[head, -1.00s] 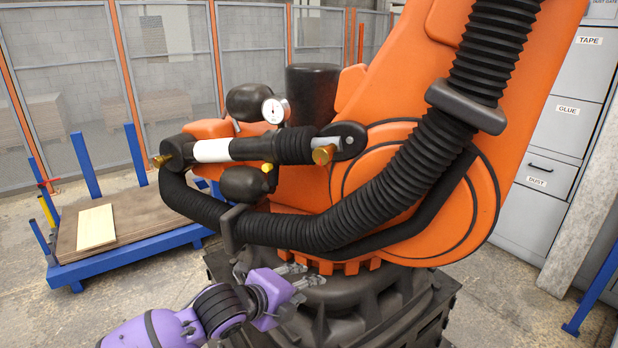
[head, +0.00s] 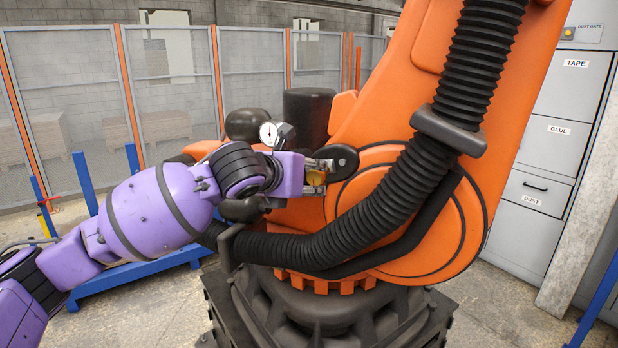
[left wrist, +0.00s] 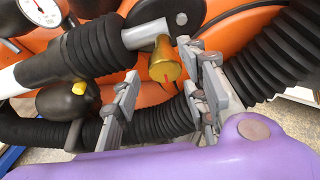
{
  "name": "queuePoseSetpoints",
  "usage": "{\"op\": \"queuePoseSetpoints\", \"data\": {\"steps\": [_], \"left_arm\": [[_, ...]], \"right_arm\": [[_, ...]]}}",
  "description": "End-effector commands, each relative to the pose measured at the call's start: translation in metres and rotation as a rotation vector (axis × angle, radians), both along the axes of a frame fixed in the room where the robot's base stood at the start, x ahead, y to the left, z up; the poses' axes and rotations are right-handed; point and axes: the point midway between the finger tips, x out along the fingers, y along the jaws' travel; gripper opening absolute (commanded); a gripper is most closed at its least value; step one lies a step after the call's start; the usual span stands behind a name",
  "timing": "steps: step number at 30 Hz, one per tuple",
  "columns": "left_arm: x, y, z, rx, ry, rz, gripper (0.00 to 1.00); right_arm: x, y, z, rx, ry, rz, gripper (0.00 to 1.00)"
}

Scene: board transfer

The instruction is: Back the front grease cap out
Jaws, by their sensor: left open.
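A brass grease cap (left wrist: 165,66) with a red mark sits at the end of a grey metal fitting on the orange robot arm. It shows partly in the head view (head: 315,179), behind my gripper. My left gripper (head: 318,167) is open at the cap. In the left wrist view the cap appears between the two spread fingers, nearer the right-hand one. I cannot tell whether either finger touches it. The cap at the far left end of the cylinder is hidden behind my arm in the head view. My right gripper is not in view.
The orange arm (head: 400,200) carries a thick black corrugated hose (head: 385,210) close below and right of the cap. A mesh fence (head: 170,80) runs behind, with grey cabinets (head: 545,140) at right.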

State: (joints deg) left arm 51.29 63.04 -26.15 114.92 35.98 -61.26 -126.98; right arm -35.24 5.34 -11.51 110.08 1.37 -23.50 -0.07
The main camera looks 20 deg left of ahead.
Motion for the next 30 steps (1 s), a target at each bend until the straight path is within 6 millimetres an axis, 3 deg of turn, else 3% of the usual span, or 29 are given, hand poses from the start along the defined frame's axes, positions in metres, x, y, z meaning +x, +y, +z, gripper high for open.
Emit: {"op": "queuePoseSetpoints", "data": {"steps": [6,13,22,30], "left_arm": [[0.0136,-0.0028,-0.0032,-0.002,-0.004,0.0,0.4],[0.0143,-0.0028,-0.0042,-0.001,-0.003,-0.001,0.4],[0.0143,-0.0019,-0.0051,-0.001,-0.002,0.002,0.02],[0.0145,-0.0003,-0.0068,-0.022,0.006,0.005,0.0]], "right_arm": [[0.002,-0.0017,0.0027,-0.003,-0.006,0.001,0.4],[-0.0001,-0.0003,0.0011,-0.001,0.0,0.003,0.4],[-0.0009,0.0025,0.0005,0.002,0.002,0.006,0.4],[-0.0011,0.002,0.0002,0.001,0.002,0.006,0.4]]}}
